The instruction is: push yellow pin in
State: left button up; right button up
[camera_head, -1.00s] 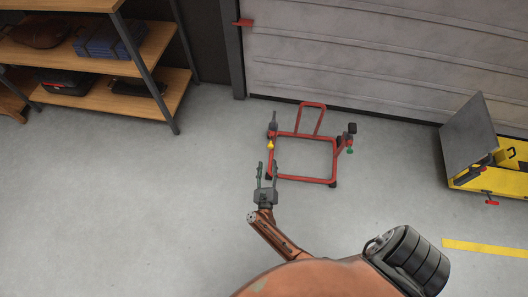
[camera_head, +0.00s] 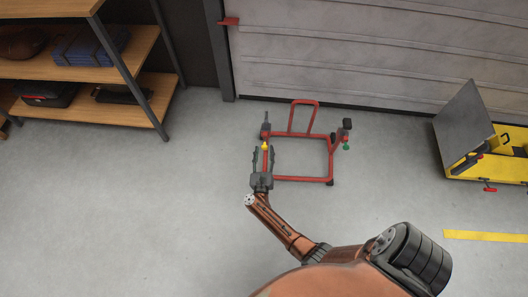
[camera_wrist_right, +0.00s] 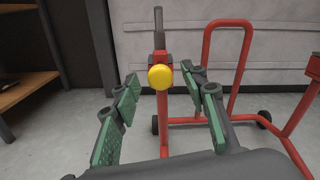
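The yellow pin (camera_head: 265,146) sits on the left side of a red motorcycle lift stand (camera_head: 303,179). In the right wrist view the pin's round yellow head (camera_wrist_right: 160,77) faces me on the red frame (camera_wrist_right: 230,70). My right gripper (camera_head: 263,155) is open, with its fingers on either side of the line to the pin. In the wrist view the green finger pads (camera_wrist_right: 165,115) are spread, and the pin head shows between and beyond them. I cannot tell whether anything touches the pin. My left gripper is not in view.
A green knob (camera_head: 346,147) is on the stand's right side. A wooden shelf (camera_head: 120,97) stands at the left, a garage door (camera_head: 370,60) behind, and a yellow lift (camera_head: 500,160) at the right. The floor at left is clear.

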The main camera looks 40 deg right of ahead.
jog(key=shift+c, duration=0.7)
grip_shut()
